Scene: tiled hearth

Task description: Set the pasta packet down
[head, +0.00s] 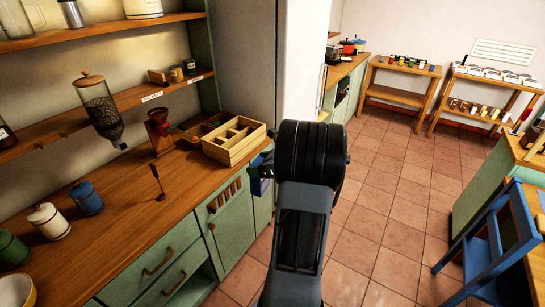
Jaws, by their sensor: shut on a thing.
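My gripper (259,164) shows only in part, to the left of my arm's thick dark joint, beside the right front edge of the wooden counter. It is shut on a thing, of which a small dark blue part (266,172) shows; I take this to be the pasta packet. My arm hides most of the packet and the fingertips. I cannot tell whether the packet touches the counter edge or the green cabinet.
A wooden divided box (234,153) stands near the counter's right end. Lidded jars (49,221) stand at left. A blue chair (487,240) stands at right on the tiled floor.

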